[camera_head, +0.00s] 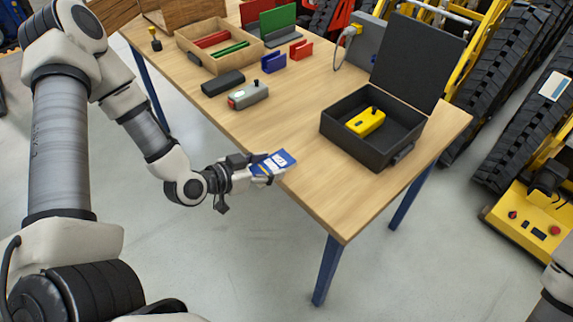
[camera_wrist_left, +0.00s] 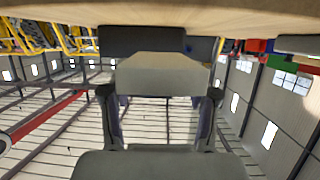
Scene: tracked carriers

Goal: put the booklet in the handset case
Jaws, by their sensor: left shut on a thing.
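The blue and white booklet (camera_head: 273,164) is held in my left gripper (camera_head: 252,171), which is shut on it. The booklet is just off the table's front edge, to the left of and in front of the case. The handset case (camera_head: 349,148) is black and stands open on the right part of the table, its lid raised at the back. A yellow handset (camera_head: 366,121) lies inside it, with dark floor free around it. In the left wrist view, my left gripper's fingers (camera_wrist_left: 160,105) show, but the booklet is hard to make out. My right gripper is out of view.
The wooden table (camera_head: 300,118) holds a grey device (camera_head: 248,95), a black case (camera_head: 223,83), blue (camera_head: 273,62) and red (camera_head: 301,50) pieces, and a wooden tray (camera_head: 188,45) at the left. The tabletop between the grey device and the handset case is clear.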

